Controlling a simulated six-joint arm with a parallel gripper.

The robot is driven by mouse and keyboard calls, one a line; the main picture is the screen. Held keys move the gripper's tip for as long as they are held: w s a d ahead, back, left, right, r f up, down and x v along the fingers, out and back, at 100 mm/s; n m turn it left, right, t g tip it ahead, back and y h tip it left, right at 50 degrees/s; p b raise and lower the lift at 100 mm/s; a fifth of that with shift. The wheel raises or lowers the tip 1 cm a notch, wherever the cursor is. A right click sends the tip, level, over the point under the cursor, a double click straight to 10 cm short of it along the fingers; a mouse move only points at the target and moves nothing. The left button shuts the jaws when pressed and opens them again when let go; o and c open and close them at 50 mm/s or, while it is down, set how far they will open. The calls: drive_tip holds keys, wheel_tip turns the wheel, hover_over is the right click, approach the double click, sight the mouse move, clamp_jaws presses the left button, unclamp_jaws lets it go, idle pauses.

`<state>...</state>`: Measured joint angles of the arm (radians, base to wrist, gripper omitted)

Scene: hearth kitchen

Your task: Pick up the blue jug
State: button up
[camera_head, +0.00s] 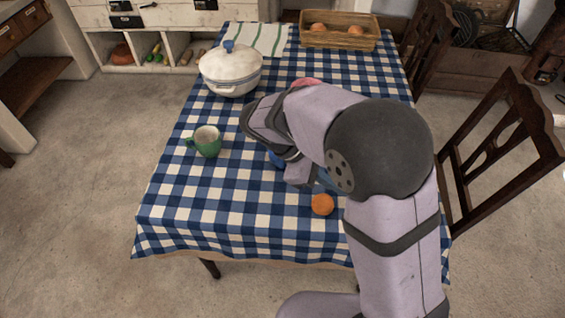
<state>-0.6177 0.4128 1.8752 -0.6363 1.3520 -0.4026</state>
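The blue jug is mostly hidden behind my arm. A small blue patch (276,158) shows beside my wrist, and another blue patch (327,181) shows under the forearm. These may be parts of the jug, but I cannot tell its shape or whether it is upright. My gripper (297,174) is low over the middle of the table, close to these blue patches. Its fingers are largely covered by my wrist, so I cannot see whether they are open or touch anything.
A checked cloth covers the table (235,225). A green mug (207,143) and a white lidded pot (231,72) stand left. An orange (322,205) lies near the front. A basket (340,33) is at the back. A reddish thing (305,82) is partly hidden. Chairs (505,150) stand right.

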drive_tip(key=w+a+f+n+t+h+b, duration=0.25)
drive_tip(key=w+a+n+t+b, duration=0.2)
drive_tip(key=a, duration=0.45)
drive_tip(key=n+t+h+b, duration=0.2)
drive_tip(key=n+t+b, duration=0.2)
approach(275, 161)
drive_tip(key=s+d+r, duration=0.3)
drive_tip(key=d+r, duration=0.2)
drive_tip(key=shift+a+f+n+t+h+b, duration=0.55)
drive_tip(key=shift+a+f+t+b, duration=0.1)
drive_tip(key=shift+a+f+b, duration=0.25)
drive_tip(key=shift+a+f, duration=0.25)
drive_tip(key=shift+a, duration=0.05)
drive_tip(key=shift+x, duration=3.75)
clamp_jaws()
